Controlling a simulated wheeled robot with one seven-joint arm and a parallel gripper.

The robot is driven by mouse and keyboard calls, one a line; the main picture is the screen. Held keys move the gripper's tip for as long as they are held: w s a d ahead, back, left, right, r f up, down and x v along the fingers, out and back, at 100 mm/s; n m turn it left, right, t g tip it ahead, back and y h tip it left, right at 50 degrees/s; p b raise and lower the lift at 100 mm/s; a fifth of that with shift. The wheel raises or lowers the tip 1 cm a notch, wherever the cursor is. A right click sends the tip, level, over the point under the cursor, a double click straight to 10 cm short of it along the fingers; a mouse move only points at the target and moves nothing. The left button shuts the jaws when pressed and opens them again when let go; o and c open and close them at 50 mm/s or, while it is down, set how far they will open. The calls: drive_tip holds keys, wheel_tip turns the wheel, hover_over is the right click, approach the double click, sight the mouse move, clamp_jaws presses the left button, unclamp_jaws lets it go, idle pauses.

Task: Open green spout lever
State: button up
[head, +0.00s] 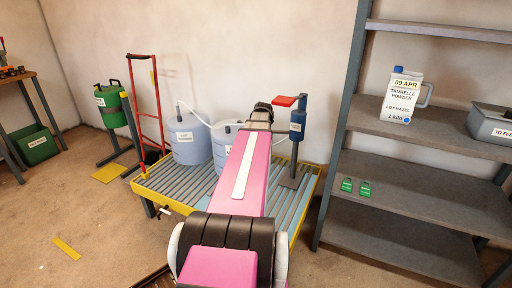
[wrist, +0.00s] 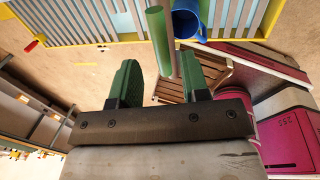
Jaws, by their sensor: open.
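My gripper (wrist: 160,82) is open, with two dark green fingers spread apart in the wrist view. A green cylindrical bar (wrist: 157,35), which may be the spout lever, stands beyond the fingertips, roughly in line with the gap between them. A thin grey rod runs beside it, and a blue cup-like part (wrist: 187,18) is just to its right. Nothing shows between the fingers, and I cannot tell how far off the bar is. In the head view my own pink arm hides the gripper and the green bar.
Pale blue drums (head: 187,139) stand on a yellow-edged slatted platform (head: 160,196). A blue post device with a red lever (head: 285,101) stands at its right. A grey shelf unit (head: 425,198) is on the right. A green hopper (head: 111,105) is at left. The left floor is mostly clear.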

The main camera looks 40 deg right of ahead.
drive_tip(key=r, duration=0.1)
drive_tip(key=a+r, duration=0.1)
drive_tip(key=shift+w+r, duration=0.1)
drive_tip(key=shift+r, duration=0.3)
drive_tip(key=w+a+r, duration=0.3)
drive_tip(key=a+r, duration=0.3)
drive_tip(key=a, duration=0.4)
drive_tip(key=shift+w+r, duration=0.15)
drive_tip(key=shift+w, duration=0.15)
drive_tip(key=a+f+m, duration=0.7)
drive_tip(key=a, duration=0.6)
drive_tip(key=a+f+m+g, duration=0.1)
drive_tip(key=a+f+m, duration=0.6)
drive_tip(key=a, duration=0.7)
drive_tip(key=a+f+m+g, duration=0.1)
drive_tip(key=a+f+m, duration=0.7)
drive_tip(key=a, duration=0.6)
drive_tip(key=shift+m+h, duration=0.3)
drive_tip(key=shift+h, duration=0.1)
drive_tip(key=shift+s, duration=0.1)
